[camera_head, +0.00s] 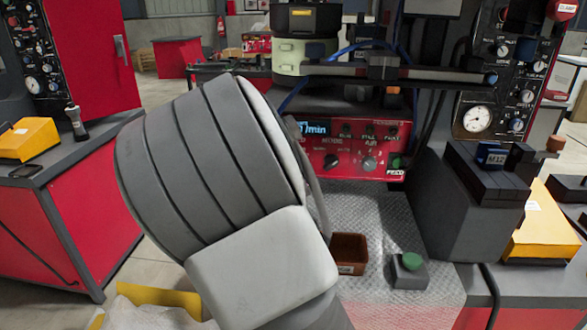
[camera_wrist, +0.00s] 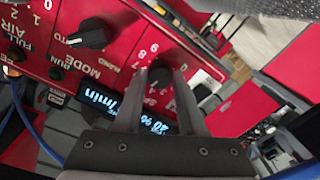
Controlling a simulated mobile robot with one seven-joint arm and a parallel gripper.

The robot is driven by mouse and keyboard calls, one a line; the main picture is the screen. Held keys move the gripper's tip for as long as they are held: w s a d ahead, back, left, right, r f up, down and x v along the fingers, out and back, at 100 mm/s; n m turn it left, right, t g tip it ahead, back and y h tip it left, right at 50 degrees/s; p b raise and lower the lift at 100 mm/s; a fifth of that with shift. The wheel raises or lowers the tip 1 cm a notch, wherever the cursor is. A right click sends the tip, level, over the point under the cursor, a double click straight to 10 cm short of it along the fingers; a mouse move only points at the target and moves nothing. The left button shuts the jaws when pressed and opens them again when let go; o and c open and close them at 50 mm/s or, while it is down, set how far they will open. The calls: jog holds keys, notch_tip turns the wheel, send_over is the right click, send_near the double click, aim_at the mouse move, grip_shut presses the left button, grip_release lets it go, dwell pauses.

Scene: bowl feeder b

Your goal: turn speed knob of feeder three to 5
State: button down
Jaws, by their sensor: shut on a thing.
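The feeder's red control panel (camera_head: 350,175) stands behind my arm in the head view, which hides its left part and my gripper. In the wrist view my gripper (camera_wrist: 163,85) is shut on the black speed knob (camera_wrist: 160,72) of the red panel (camera_wrist: 120,60). The fingers lie on either side of the knob. White scale figures ring the knob, but I cannot tell which one its pointer marks.
The black mode knob (camera_wrist: 88,33) sits beside the speed knob. A feeder bowl (camera_head: 300,55) and a dark rail stand above the panel. A brown bin (camera_head: 348,254) and a green button box (camera_head: 409,270) stand on the metal plate below. A dark block (camera_head: 490,165) stands right.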

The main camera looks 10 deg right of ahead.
jog(key=shift+c, duration=2.4)
grip_release()
jog(key=shift+s, duration=0.1)
